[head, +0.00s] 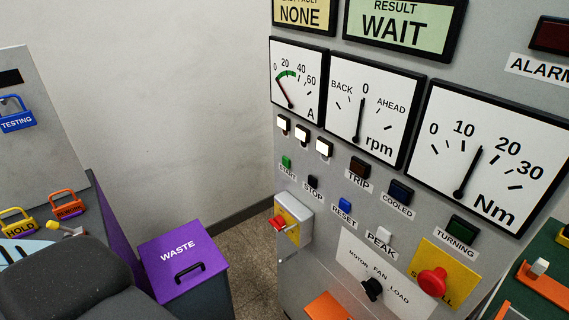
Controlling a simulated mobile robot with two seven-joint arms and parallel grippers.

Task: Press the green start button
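Neither of my grippers shows in this view.
The panel has gauges, lit white lamps (283,123), a blue reset button (345,208), a red switch (279,223) and a red mushroom button (432,281). A purple-lidded waste bin (183,256) stands left of the panel. Padlocks (16,114) are at the left.

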